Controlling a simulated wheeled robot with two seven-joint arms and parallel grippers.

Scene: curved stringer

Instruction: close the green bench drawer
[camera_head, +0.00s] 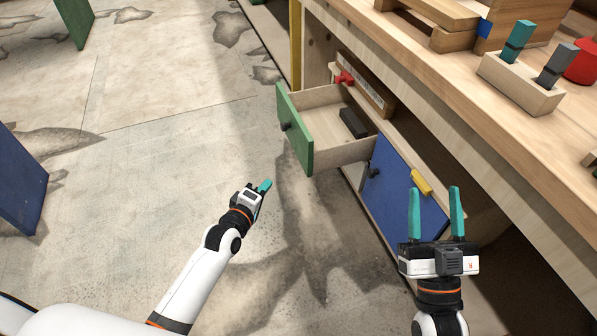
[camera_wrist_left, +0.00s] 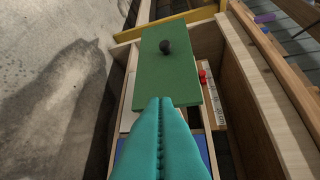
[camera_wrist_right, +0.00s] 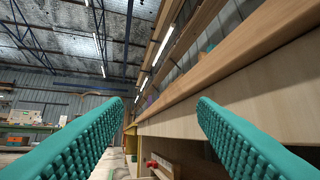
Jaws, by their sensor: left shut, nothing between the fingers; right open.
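The green-fronted drawer (camera_head: 297,130) of the wooden bench (camera_head: 446,88) stands pulled out, with a dark knob (camera_head: 286,126) on its front and a dark block (camera_head: 353,122) inside. My left gripper (camera_head: 264,186) is shut and empty, to the left of and nearer than the drawer front, apart from it in the head view. In the left wrist view its closed teal fingers (camera_wrist_left: 161,140) point toward the green front (camera_wrist_left: 171,75), overlapping its lower edge; I cannot tell any contact there. My right gripper (camera_head: 436,213) is open and empty, beside the bench's front edge.
A red object (camera_head: 345,77) sits behind the drawer. A wooden holder (camera_head: 521,84) stands on the benchtop.

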